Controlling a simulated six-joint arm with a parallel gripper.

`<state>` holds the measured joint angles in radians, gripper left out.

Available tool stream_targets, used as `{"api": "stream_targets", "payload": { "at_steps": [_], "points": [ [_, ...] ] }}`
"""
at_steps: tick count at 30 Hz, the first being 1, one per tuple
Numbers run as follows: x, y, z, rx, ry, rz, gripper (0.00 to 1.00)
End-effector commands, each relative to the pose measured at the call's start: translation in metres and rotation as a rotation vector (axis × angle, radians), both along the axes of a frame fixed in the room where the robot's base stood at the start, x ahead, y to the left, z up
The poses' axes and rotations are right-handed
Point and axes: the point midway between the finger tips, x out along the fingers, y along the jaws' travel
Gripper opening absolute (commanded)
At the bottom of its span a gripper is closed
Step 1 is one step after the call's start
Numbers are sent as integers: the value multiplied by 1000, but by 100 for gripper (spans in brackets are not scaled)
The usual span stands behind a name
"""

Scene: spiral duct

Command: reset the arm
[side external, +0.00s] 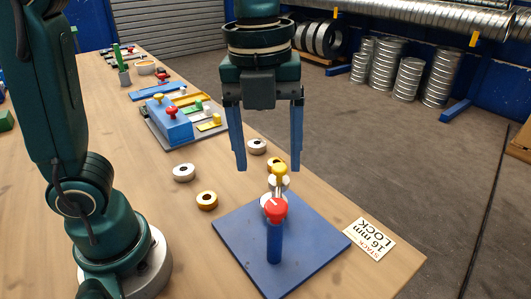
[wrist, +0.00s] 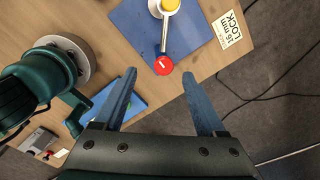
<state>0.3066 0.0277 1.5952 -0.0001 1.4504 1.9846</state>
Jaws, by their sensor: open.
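My gripper (side external: 268,168) hangs open and empty, fingers pointing down, above the back part of a blue base plate (side external: 318,232). The fingertips are above the red cap's height in the side view and apart from everything. In the wrist view my gripper (wrist: 159,75) frames the red cap (wrist: 163,66) between its fingertips; the yellow top (wrist: 170,4) is at the upper edge.
A "16 mm STACK LOCK" card (side external: 370,238) lies beside the plate. A blue block with knobs (side external: 170,122) stands farther back. The table's right edge is close to the plate.

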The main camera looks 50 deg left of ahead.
Motion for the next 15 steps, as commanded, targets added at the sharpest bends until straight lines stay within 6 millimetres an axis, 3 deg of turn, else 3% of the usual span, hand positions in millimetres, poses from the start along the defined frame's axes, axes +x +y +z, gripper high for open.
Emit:
{"api": "stream_targets", "payload": {
  "at_steps": [5,15],
  "points": [
    [-22,32,9,-61,-111,357,73],
    [-54,65,-16,-314,-253,1358,73]
  ]
}}
